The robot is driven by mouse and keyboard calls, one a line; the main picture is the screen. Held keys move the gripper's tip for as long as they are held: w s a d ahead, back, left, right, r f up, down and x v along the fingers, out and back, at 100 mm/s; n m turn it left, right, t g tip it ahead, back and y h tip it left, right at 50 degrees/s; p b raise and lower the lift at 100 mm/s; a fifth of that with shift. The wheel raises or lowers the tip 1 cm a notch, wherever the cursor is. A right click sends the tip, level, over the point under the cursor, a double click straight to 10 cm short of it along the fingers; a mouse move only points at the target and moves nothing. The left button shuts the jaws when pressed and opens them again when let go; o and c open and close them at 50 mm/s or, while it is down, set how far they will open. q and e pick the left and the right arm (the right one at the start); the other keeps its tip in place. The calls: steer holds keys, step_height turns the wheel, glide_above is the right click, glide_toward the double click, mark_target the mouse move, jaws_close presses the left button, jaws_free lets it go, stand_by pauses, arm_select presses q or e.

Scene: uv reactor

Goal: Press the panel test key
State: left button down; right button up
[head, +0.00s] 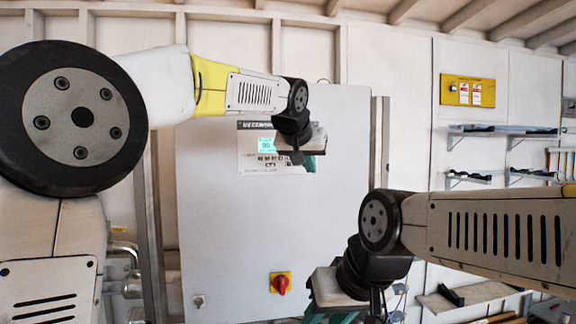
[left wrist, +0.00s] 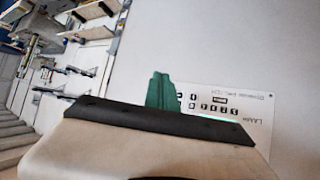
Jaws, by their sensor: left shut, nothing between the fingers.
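The control panel (head: 250,165) is a white plate with dark lettering, a lit green display (head: 266,145) and rows of small dark keys (head: 268,160). It sits on a large pale cabinet door (head: 220,220). My left gripper (head: 310,164) is in front of the panel's right part and hides it; its teal fingers are shut and empty. In the left wrist view the shut fingers (left wrist: 160,90) stand beside the panel (left wrist: 235,120), whose lettering is turned around. I cannot tell which key is the test key, or whether the fingers touch the panel. My right gripper (head: 330,317) is low, cut by the bottom edge.
A red rotary knob on a yellow plate (head: 281,284) is low on the door, with a small lock (head: 199,301) to its left. Metal posts (head: 150,230) flank the door. Wall shelves (head: 500,130) and a yellow sign board (head: 468,91) are at the right.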

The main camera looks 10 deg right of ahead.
arm_select(q)
steer(key=w, duration=0.8)
steer(key=shift+w+a, duration=0.15)
steer(key=shift+w, duration=0.2)
steer(key=shift+w, duration=0.1)
stand_by(1.7)
steer(key=shift+w, duration=0.3)
steer(key=shift+w, duration=0.25)
stand_by(0.4)
steer(key=shift+s, duration=0.1)
steer(key=shift+s, duration=0.6)
steer(key=shift+s, duration=2.5)
